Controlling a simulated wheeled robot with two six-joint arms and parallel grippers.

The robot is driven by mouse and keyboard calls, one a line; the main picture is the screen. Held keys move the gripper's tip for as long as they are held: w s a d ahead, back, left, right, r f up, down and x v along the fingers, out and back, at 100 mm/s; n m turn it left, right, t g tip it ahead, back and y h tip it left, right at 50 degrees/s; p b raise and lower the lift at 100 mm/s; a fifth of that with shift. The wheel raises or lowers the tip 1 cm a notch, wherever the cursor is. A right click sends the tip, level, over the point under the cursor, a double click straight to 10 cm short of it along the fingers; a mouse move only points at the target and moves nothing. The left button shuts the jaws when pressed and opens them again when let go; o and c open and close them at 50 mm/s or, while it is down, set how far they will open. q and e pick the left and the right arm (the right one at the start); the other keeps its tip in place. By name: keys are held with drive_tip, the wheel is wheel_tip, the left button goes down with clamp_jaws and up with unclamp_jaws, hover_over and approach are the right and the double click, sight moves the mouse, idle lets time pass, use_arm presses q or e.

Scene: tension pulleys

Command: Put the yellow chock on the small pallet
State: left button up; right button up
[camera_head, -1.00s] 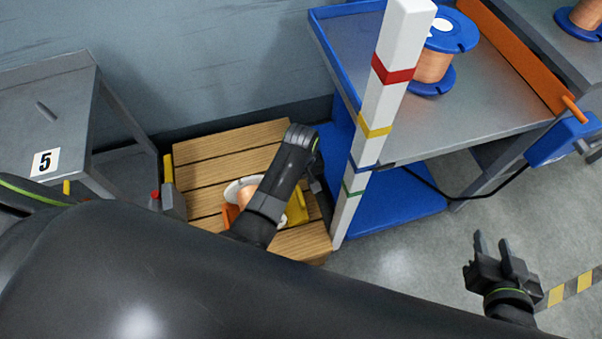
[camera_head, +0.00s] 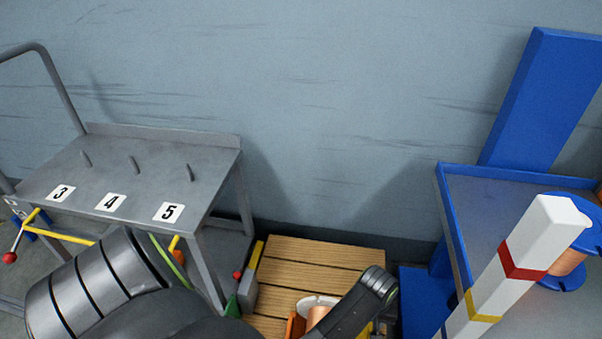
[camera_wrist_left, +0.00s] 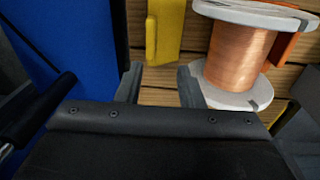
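The wooden slatted pallet (camera_head: 320,255) stands on the floor against the wall, low in the head view. A copper spool with pale flanges (camera_head: 318,302) is on it, also seen in the left wrist view (camera_wrist_left: 238,55). The yellow chock (camera_wrist_left: 164,30) is beside the spool, over the slats in the wrist view; only a sliver shows in the head view. My left gripper (camera_wrist_left: 160,84) is open and empty, its fingers short of the chock's near end. In the head view my left wrist hides part of the spool and chock. My right gripper is out of view.
An orange chock (camera_head: 295,325) is on the spool's other side. A grey numbered table (camera_head: 130,165) stands left. A white post with coloured bands (camera_head: 520,255) and a blue-edged cart (camera_head: 490,205) stand close on the right. The pallet's rear slats are bare.

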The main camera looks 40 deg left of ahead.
use_arm(q)
drive_tip(key=s+a+r+m+t, duration=0.2)
drive_tip(key=s+a+r+t, duration=0.2)
drive_tip(key=s+a, duration=0.5)
drive_tip(key=s+a+r+m+t, duration=0.1)
drive_tip(key=s+r+m+t, duration=0.2)
drive_tip(key=s+r, duration=0.4)
wheel_tip(320, 180, up, 3)
drive_tip(key=shift+s+a+f, duration=0.1)
drive_tip(key=shift+s+a, duration=0.1)
drive_tip(key=shift+s, duration=0.15)
drive_tip(key=shift+s+f, duration=0.1)
